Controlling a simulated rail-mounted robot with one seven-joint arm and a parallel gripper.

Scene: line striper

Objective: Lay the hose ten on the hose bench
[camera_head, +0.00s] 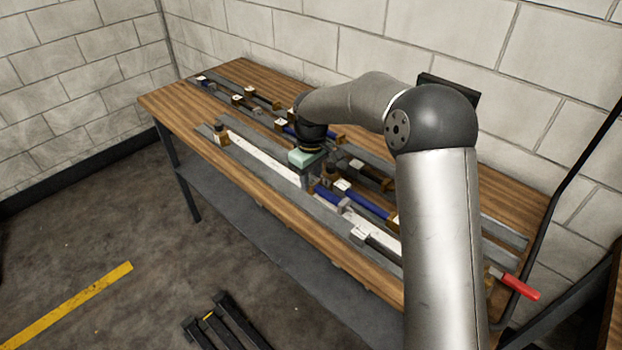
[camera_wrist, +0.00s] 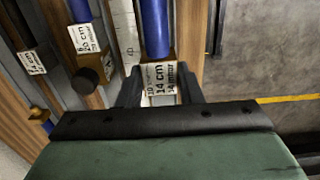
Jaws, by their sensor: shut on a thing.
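My gripper (camera_head: 306,178) is low over the middle of the wooden hose bench (camera_head: 172,104). In the wrist view my gripper (camera_wrist: 160,97) is shut on the labelled end of a blue hose (camera_wrist: 155,28). The white label (camera_wrist: 160,78) shows what looks like "10" and "14 cm"; the rest is hard to read. The hose has a brass-coloured end fitting and runs along a white ruled strip (camera_wrist: 124,32). In the head view a blue hose (camera_head: 327,197) shows just right of my fingers. I cannot tell whether the held hose touches the bench.
Other labelled hoses lie on the bench, including a blue one (camera_head: 369,203) to the right and another (camera_wrist: 79,9) in the wrist view. Grey rails (camera_head: 235,78) run lengthwise. A red handle (camera_head: 520,287) sticks out at the right end. A block wall (camera_head: 440,45) stands behind.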

